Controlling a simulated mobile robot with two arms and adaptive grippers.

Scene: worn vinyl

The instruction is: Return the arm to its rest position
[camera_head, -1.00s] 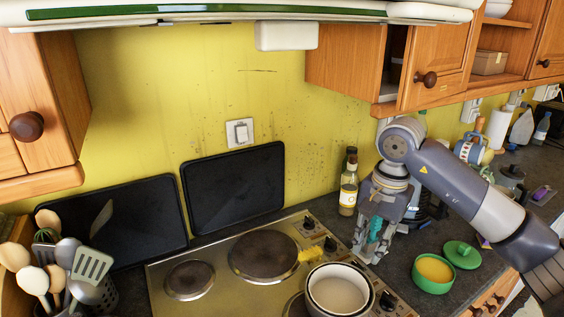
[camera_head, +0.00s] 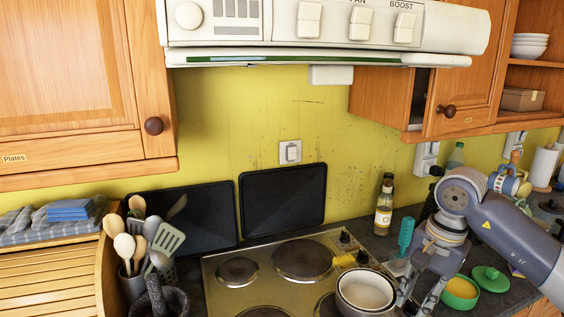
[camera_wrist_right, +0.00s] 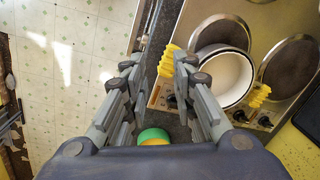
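My right arm (camera_head: 500,230) comes in from the right in the head view. Its gripper (camera_head: 418,298) points down over the counter, just right of the white pot (camera_head: 366,290) on the stove. In the right wrist view the two fingers (camera_wrist_right: 155,75) are spread, with a gap between them and nothing held. The pot (camera_wrist_right: 225,75) lies beyond the right finger there. My left gripper is in neither view.
The stove (camera_head: 236,298) has dark hotplates. Right of it stand a bottle (camera_head: 384,208), a teal brush-like thing (camera_head: 406,237) and a green bowl (camera_head: 460,292) with its green lid (camera_head: 489,278). Utensils (camera_head: 145,240) stand left. The range hood (camera_head: 320,25) hangs above.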

